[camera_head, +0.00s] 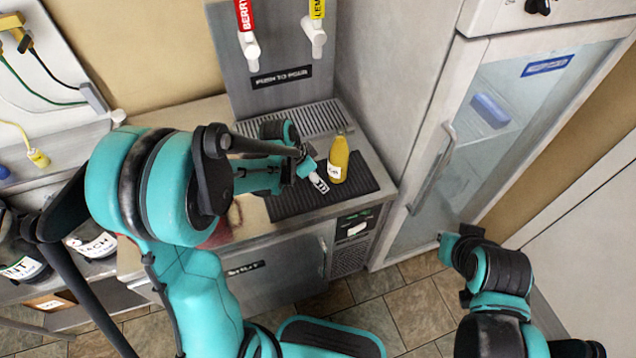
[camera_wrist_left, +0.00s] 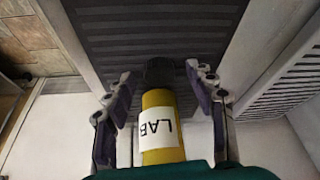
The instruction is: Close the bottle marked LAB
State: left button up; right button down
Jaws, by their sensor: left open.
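The yellow bottle (camera_head: 338,160) stands upright on the dark ribbed mat of the dispenser counter, its white label facing left. In the left wrist view the bottle (camera_wrist_left: 160,105) shows the label LAB (camera_wrist_left: 158,130), upside down. A dark patch lies at its far end; I cannot tell if it is part of the bottle. My left gripper (camera_head: 312,172) is at the bottle's left side; in the wrist view its open fingers (camera_wrist_left: 163,97) lie either side of the bottle with gaps. Whether the bottle has a lid is unclear. My right gripper (camera_head: 452,245) is empty-looking, low in front of the fridge.
Behind the bottle are a drip grate (camera_head: 300,118) and a tap panel with a red BERRY handle (camera_head: 244,15) and a yellow handle (camera_head: 317,9). A glass-door fridge (camera_head: 480,140) stands at right. Labelled dark jars (camera_head: 92,243) are at left. The mat right of the bottle is clear.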

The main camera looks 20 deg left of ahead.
pick_arm(q)
jog(key=c, duration=0.8)
jog(key=shift+r, duration=0.1)
notch_tip(320, 180, up, 18)
jog(key=p, duration=0.6)
